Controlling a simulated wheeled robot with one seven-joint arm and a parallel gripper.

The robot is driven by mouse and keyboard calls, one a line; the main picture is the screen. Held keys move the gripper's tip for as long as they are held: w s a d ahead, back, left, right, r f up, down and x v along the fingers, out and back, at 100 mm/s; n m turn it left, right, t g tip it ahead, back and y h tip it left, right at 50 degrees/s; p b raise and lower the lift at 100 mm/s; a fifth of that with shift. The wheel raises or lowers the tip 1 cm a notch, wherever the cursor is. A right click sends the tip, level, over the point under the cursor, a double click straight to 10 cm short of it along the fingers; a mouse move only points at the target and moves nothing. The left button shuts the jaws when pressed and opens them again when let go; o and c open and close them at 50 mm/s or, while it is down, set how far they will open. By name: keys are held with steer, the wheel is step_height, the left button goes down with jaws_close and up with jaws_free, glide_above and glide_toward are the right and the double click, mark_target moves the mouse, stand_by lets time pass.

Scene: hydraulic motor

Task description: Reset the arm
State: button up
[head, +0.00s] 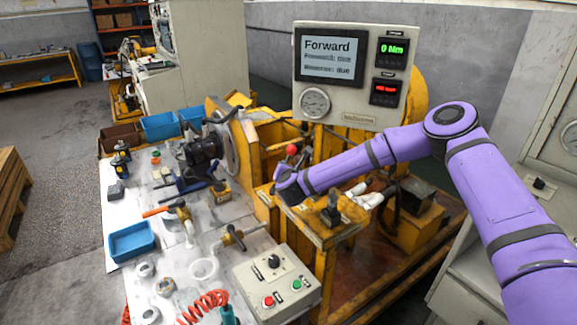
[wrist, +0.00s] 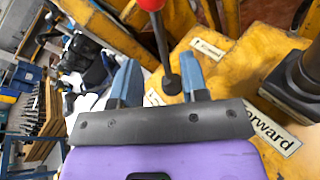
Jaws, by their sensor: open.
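My purple arm reaches in from the right in the head view. Its gripper (head: 284,180) is low over the yellow machine, right by a lever with a red knob (head: 291,150). In the wrist view my two blue-grey fingers stand apart, so my gripper (wrist: 159,74) is open. The red-knobbed lever (wrist: 160,42) stands upright ahead of them, its shaft showing between the fingers and nearer the right one. I see no clear contact with it. The display (head: 329,57) reads "Forward", and the green readout (head: 392,50) shows 0 Nm.
A second, black lever (head: 331,211) stands right of my gripper, near a "Forward" label (wrist: 268,126). A control box (head: 277,284) with red and green buttons sits in front. The workbench at left holds a blue tray (head: 131,241) and several tools. The display panel stands close behind my arm.

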steer(key=shift+v, duration=0.8)
steer(key=shift+a+r+n+y, duration=0.15)
steer(key=shift+r+n+y, duration=0.15)
steer(key=shift+r+n, duration=0.2)
steer(key=s+d+r+n+g+y, duration=0.1)
steer(key=s+r+n+g+y, duration=0.2)
steer(key=r+n, duration=0.65)
steer(key=s+d+r+n+g+y, duration=0.15)
steer(key=s+r+n, duration=0.45)
steer(key=n, duration=0.6)
steer(key=s+d+r+n+g+h, duration=0.2)
steer(key=s+d+r+n+h, duration=0.1)
steer(key=s+d+r+n, duration=0.65)
steer(key=s+d+r+n+g+h, duration=0.1)
steer(key=s+d+r+n, duration=0.1)
steer(key=s+d, duration=0.4)
steer(key=s+d+r+n+g+h, duration=0.1)
steer(key=s+d, duration=0.5)
steer(key=s, duration=0.9)
steer(key=s+d+r+n+g+h, duration=0.1)
steer(key=s+d+r+n, duration=0.3)
steer(key=s+d, duration=0.3)
steer(key=s, duration=0.3)
steer(key=shift+s+n, duration=0.15)
steer(key=shift+n, duration=0.25)
